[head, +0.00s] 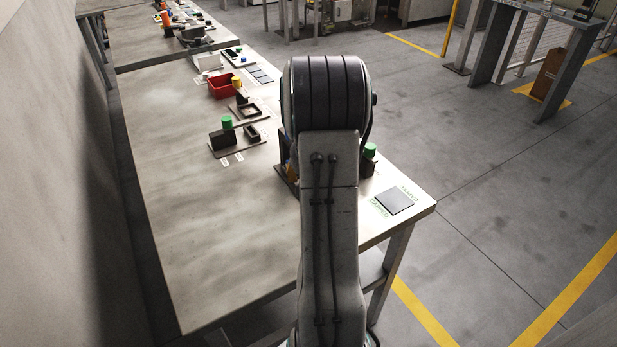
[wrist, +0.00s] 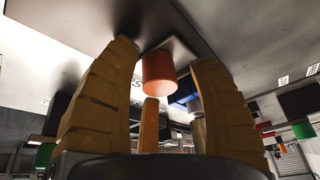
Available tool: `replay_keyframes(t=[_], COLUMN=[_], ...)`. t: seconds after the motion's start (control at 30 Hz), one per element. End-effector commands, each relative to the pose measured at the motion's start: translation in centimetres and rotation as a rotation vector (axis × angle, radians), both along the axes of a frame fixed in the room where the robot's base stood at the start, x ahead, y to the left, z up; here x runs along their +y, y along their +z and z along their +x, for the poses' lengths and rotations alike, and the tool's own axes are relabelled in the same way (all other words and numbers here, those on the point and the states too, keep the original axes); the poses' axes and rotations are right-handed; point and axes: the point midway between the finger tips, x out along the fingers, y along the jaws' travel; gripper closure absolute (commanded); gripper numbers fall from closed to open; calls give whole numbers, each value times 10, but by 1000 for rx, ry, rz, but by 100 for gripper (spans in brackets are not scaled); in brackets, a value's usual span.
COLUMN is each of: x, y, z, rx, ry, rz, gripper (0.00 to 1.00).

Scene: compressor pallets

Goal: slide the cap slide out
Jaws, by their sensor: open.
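In the wrist view, which looks inverted, my gripper (wrist: 165,55) has its yellow fingers spread apart. An orange-red cylinder (wrist: 159,73), perhaps the knob of the cap slide, stands between the fingertips with gaps at its sides. In the head view my arm hides the gripper and most of the fixture there. I cannot make out how far the slide is in or out.
Another green knob (head: 227,122) and a red bin (head: 222,86) are farther left. The near-left table (head: 215,235) is clear.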

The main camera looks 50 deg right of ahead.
Motion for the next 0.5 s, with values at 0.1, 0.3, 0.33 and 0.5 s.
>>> replay_keyframes(t=[0.1, 0.3, 0.33, 0.5], x=[0, 0, 0, 0], y=[-1, -1, -1, -1], z=[0, 0, 0, 0], rx=[0, 0, 0, 0], ry=[0, 0, 0, 0], rz=[0, 0, 0, 0], gripper=[45, 43, 46, 61])
